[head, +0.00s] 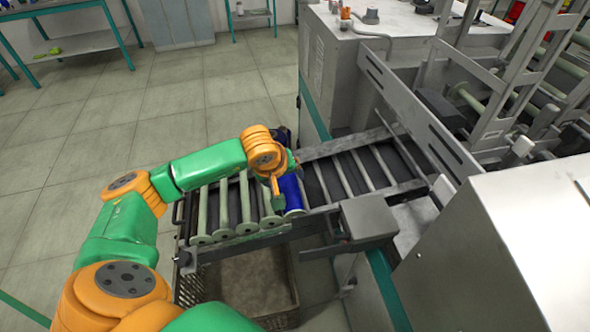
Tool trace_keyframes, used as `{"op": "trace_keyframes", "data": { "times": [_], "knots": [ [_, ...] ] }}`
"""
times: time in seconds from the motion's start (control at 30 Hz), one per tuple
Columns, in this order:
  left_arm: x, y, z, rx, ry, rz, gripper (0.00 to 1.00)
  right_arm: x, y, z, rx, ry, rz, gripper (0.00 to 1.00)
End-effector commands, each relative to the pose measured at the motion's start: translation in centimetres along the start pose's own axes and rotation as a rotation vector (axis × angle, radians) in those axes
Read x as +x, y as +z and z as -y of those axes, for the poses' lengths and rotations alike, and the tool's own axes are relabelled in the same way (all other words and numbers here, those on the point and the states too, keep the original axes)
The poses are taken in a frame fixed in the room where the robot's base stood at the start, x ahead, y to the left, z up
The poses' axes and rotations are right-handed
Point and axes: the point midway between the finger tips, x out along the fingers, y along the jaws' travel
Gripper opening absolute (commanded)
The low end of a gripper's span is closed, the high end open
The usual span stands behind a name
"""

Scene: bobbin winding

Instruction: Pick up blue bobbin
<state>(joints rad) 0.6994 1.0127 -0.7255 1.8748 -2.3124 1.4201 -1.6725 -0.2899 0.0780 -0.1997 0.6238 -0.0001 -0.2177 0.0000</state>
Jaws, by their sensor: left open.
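The blue bobbin (292,194) lies at the right end of a row of pale green bobbins (223,210) on the rack of the machine. My left gripper (277,188) is at the blue bobbin, over its left side and upper part. It is open, and an orange finger shows just left of the blue surface. The gripper and wrist hide the bobbin's far end, and I cannot tell whether the fingers touch it. My right gripper is not in view.
Right of the blue bobbin, the rack (322,185) has empty slots between metal bars. A brown crate (250,285) stands below. A grey metal box (368,217) and the machine's side rail (420,125) bound the right. Open tiled floor lies to the left.

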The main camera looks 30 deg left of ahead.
Motion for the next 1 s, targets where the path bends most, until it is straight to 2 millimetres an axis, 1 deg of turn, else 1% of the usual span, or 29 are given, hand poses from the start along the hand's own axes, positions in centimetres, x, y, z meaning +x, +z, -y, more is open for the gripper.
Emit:
{"op": "trace_keyframes", "data": {
  "times": [0.2,0.3,0.4,0.57,0.6,0.67,0.7,0.77,0.8,0.87,1.0],
  "knots": [
    [3.5,-0.8,0.1,-0.004,-0.002,0.006,0.81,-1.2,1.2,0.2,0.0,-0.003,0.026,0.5],
    [5.3,-0.7,0.1,-0.004,0.001,0.006,0.81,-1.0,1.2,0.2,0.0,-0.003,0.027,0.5],
    [5.9,-0.7,0.1,-0.001,0.003,0.004,0.81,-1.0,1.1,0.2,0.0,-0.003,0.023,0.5],
    [5.9,-0.7,0.1,-0.001,0.003,0.003,0.81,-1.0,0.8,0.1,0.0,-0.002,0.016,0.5],
    [5.9,-0.7,0.1,-0.001,0.003,0.003,0.7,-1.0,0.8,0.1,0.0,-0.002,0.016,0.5],
    [5.9,-0.7,0.1,-0.001,0.003,0.004,0.54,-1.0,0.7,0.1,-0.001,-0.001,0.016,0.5],
    [5.9,-0.7,0.1,-0.001,0.003,0.004,0.43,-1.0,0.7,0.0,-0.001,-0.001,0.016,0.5],
    [5.8,-0.7,0.1,-0.001,0.003,0.004,0.27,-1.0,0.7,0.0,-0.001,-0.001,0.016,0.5],
    [5.8,-0.7,0.1,-0.001,0.003,0.004,0.16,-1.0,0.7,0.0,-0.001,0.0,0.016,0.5],
    [5.8,-0.7,0.1,-0.001,0.003,0.004,0.0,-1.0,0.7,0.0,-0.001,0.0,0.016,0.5],
    [5.8,-0.7,0.0,-0.002,0.004,0.003,0.0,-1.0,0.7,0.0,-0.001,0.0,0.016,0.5]
  ]
}}
